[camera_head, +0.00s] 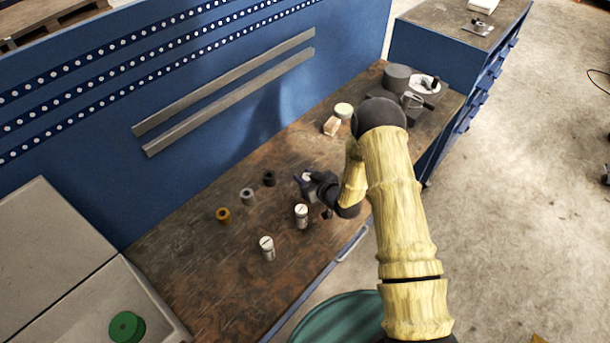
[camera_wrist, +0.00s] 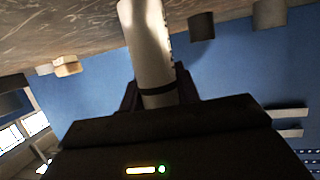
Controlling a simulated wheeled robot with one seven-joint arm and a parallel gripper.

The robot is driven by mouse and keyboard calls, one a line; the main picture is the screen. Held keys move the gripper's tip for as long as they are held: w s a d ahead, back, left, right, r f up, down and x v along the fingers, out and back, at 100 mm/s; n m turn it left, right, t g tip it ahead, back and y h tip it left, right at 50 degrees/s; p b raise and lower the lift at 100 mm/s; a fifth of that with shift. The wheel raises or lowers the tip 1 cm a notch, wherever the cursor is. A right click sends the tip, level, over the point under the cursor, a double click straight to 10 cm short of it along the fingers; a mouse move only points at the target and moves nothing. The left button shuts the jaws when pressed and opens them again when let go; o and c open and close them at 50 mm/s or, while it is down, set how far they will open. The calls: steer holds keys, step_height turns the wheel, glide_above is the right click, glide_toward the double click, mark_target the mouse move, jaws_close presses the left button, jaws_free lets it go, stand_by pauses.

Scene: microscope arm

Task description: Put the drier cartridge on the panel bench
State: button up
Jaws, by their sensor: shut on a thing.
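My gripper (camera_head: 311,184) is low over the panel bench (camera_head: 190,285), a worn brown wooden top in front of a blue panel. In the wrist view the jaws (camera_wrist: 158,98) are shut on a pale cylinder with a dark band, which I take as the drier cartridge (camera_wrist: 148,45). Its far end reaches toward the wood; I cannot tell whether it touches. In the head view only a small pale part of it shows at the jaws. Two similar white cylinders stand upright nearby, one close to my gripper (camera_head: 301,216) and one farther left (camera_head: 267,248).
A brass ring (camera_head: 223,214), a grey ring (camera_head: 247,196) and a black ring (camera_head: 269,178) stand left of my gripper. A cream round piece (camera_head: 344,110) and a pale block (camera_head: 331,126) lie behind. A grey case with a green knob (camera_head: 126,327) is front left.

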steer(key=shift+f, duration=0.15)
steer(key=o, duration=1)
steer(key=shift+c, duration=0.2)
steer(key=shift+r, duration=0.2)
steer(key=shift+s+d, duration=0.3)
steer(key=b+v, duration=0.4)
steer(key=v, duration=0.7)
steer(key=shift+r, duration=0.2)
steer(key=shift+s, duration=0.1)
